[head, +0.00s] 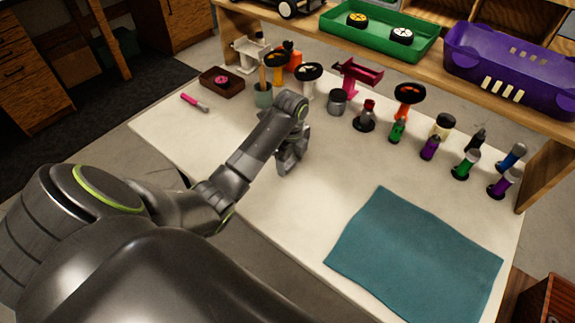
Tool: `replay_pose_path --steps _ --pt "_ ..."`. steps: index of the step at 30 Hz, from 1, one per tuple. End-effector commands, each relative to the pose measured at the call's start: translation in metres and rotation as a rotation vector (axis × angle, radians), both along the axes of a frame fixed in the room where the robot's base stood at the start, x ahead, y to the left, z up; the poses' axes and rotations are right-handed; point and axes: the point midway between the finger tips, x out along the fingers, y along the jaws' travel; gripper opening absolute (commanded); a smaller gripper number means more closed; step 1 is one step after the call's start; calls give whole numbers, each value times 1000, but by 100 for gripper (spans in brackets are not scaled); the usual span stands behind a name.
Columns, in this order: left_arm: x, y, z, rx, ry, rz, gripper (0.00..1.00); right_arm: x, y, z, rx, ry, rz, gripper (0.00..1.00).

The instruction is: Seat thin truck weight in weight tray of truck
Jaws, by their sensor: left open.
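My left gripper (289,163) is open over the white table, left of its middle, with nothing visible between its fingers. It is apart from the row of small items behind it. My right gripper is not in view. A dark wheeled vehicle (289,8), perhaps the truck, stands on the wooden shelf at the top edge, mostly cut off. Its weight tray does not show. I cannot pick out the thin truck weight among the small items.
A teal mat (415,258) lies at the table's front right. Several bottles, including a green one (466,164), and wheel stands line the back. A green tray (380,35) and a purple basket (510,70) sit on the shelf. The white table's (290,215) middle is clear.

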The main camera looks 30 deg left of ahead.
Motion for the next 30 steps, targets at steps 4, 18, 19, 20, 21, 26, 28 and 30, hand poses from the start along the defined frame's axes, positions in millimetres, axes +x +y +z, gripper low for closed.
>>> replay_pose_path --steps 4,18,19,20,21,26,28,30 --pt "-1 0 -12 1 1 0 66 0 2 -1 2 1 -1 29" --pt "0 0 -13 1 0 0 34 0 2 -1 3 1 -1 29" --pt "0 0 -13 1 0 0 30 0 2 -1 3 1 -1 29" --pt "0 0 -13 1 0 0 26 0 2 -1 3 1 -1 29" --pt "0 0 -13 1 0 0 21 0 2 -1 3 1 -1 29" --pt "0 0 -12 1 -1 0 14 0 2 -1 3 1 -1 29" --pt "0 0 -12 2 -1 0 14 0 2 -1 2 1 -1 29" --pt "0 1 -8 2 -3 0 14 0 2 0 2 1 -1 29"
